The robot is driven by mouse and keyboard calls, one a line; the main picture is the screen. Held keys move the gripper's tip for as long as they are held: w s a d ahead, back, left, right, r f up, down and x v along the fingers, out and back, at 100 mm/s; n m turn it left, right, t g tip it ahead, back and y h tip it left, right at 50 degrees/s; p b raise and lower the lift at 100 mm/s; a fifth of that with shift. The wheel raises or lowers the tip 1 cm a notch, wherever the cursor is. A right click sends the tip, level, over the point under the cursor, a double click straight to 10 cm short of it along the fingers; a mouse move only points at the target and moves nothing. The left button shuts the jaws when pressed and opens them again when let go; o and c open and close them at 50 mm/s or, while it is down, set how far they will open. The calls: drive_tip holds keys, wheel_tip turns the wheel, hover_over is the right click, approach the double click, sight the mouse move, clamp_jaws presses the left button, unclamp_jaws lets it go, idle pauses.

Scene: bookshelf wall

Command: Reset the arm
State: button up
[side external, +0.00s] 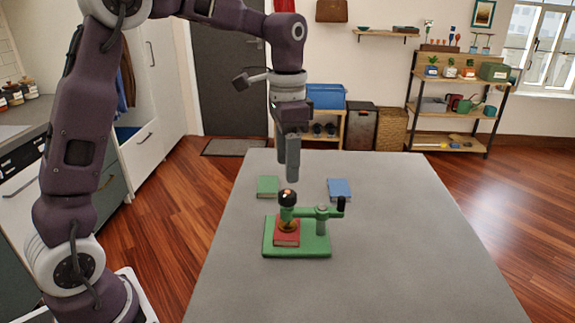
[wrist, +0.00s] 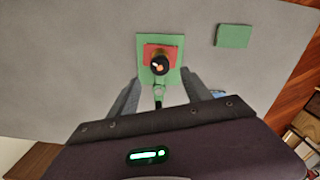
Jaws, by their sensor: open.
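My gripper (side external: 292,165) hangs pointing down above the grey table, over the far side of a green stand. In the wrist view its two fingers (wrist: 158,98) are spread apart with nothing held between them. The green stand (side external: 318,249) has a post and a side arm with a black grip (side external: 341,206). A red block (side external: 286,240) sits on its base under a dark round knob (side external: 287,197). The stand and red block also show in the wrist view (wrist: 174,75), ahead of the fingers. My gripper appears apart from the stand.
A green block (side external: 267,186) and a blue block (side external: 339,189) lie flat on the table (side external: 400,270) behind the stand. The table's front and right areas are clear. A shelf unit (side external: 455,105) and a blue bin (side external: 325,96) stand beyond the table.

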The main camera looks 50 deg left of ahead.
drive_tip(key=s+d+r+n+t, duration=0.1)
drive_tip(key=s+n+t, duration=0.1)
drive_tip(key=s, duration=1)
drive_tip(key=s+d+r+n+t, duration=0.1)
drive_tip(key=s+d+n+t, duration=0.1)
drive_tip(key=s, duration=1)
drive_tip(key=shift+s+d+r+n+t, duration=0.25)
drive_tip(key=shift+r+n+t, duration=0.15)
drive_tip(key=shift+n+t, duration=0.35)
